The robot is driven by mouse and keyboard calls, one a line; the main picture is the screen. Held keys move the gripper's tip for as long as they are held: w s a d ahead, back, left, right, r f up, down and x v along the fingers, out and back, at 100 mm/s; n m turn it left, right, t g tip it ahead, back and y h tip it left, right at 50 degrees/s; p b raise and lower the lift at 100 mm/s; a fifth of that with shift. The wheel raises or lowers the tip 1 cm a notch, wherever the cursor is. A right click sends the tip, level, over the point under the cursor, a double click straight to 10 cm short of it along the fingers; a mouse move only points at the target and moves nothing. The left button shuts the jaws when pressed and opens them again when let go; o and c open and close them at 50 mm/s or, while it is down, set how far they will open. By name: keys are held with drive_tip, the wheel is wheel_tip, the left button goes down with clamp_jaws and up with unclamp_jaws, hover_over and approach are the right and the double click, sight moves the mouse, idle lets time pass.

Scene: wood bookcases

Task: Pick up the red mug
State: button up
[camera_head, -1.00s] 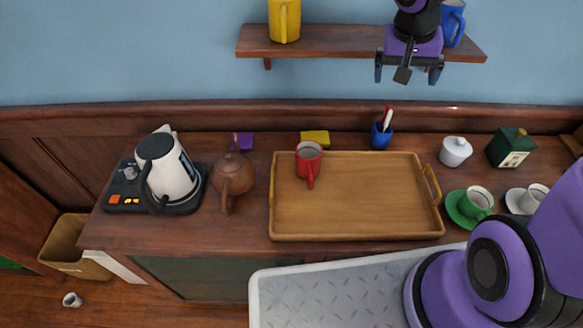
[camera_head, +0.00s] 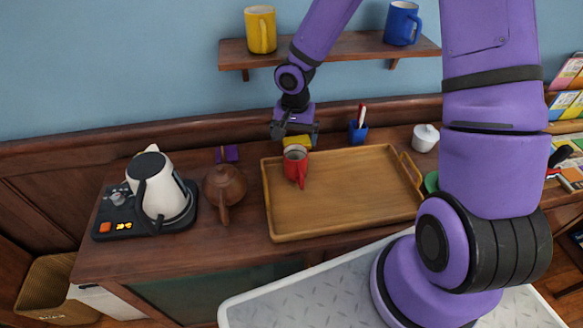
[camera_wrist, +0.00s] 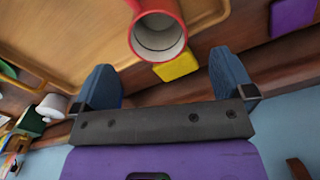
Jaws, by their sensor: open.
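The red mug (camera_head: 296,167) stands upright on the wooden tray (camera_head: 340,215), near its back left corner, with its handle toward the front. It also shows in the wrist view (camera_wrist: 158,38), its open rim facing the camera and its interior empty. My gripper (camera_head: 294,132) is above and just behind the mug. In the wrist view its two blue fingers (camera_wrist: 164,82) are wide apart with nothing between them. The mug lies beyond the fingertips, roughly centred between them. Part of the mug is cut off by the wrist view's top edge.
A yellow block (camera_head: 298,142) lies right behind the mug. A blue pen cup (camera_head: 358,131) stands behind the tray. A wall shelf (camera_head: 345,48) holds yellow and blue mugs. Most of the tray is bare.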

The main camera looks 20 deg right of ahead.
drive_tip(key=shift+s+f, duration=0.15)
drive_tip(key=shift+f, duration=2.25)
drive_tip(key=shift+s+f, duration=0.1)
drive_tip(key=shift+f, duration=2.3)
drive_tip(key=c, duration=1.1)
